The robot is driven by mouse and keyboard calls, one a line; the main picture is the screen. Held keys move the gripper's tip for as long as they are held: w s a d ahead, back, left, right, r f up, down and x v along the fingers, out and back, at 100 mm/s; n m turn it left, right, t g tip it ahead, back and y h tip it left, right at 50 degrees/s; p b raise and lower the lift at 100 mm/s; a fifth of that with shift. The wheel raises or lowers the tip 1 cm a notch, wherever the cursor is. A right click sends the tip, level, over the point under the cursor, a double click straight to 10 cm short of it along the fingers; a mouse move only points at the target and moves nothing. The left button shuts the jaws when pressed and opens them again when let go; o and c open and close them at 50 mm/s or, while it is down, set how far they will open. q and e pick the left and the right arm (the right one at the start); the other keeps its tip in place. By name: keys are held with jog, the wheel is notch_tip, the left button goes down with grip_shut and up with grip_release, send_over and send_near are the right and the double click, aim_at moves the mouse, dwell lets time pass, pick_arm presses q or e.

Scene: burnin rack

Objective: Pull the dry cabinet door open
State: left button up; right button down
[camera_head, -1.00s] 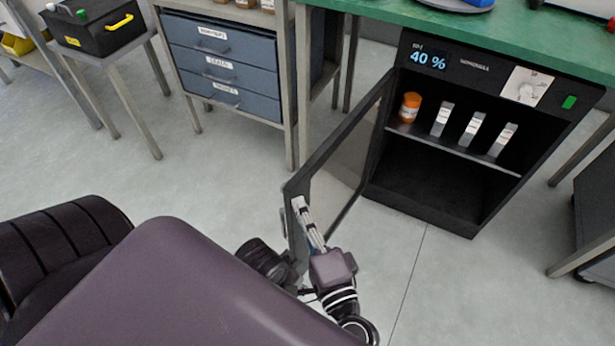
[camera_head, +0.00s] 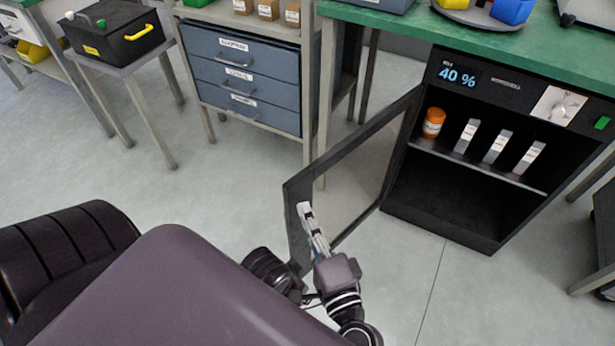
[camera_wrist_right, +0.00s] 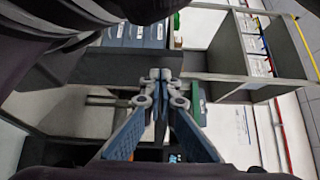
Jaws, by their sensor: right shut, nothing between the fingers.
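The dry cabinet (camera_head: 440,215) stands under the green bench at the right, its display reading 40 %. Its door (camera_head: 360,170), a dark frame around a clear pane, stands wide open, swung out to the left of the opening. My right gripper (camera_head: 306,212) is at the inner face of the door, near its free edge, with its fingers shut and nothing held. I cannot tell whether the fingertips touch the door. In the right wrist view the fingers (camera_wrist_right: 160,78) meet at the tips in front of a dark bar. My left gripper is not in view.
Inside the cabinet, an orange jar (camera_head: 433,122) and several pale boxes (camera_head: 498,147) stand on the shelf. A blue drawer unit (camera_head: 245,85) is left of the door. A stool (camera_head: 125,70) carries a black box (camera_head: 110,35). The floor (camera_head: 225,195) in between is clear.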

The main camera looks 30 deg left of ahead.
jog(key=v, duration=1.2)
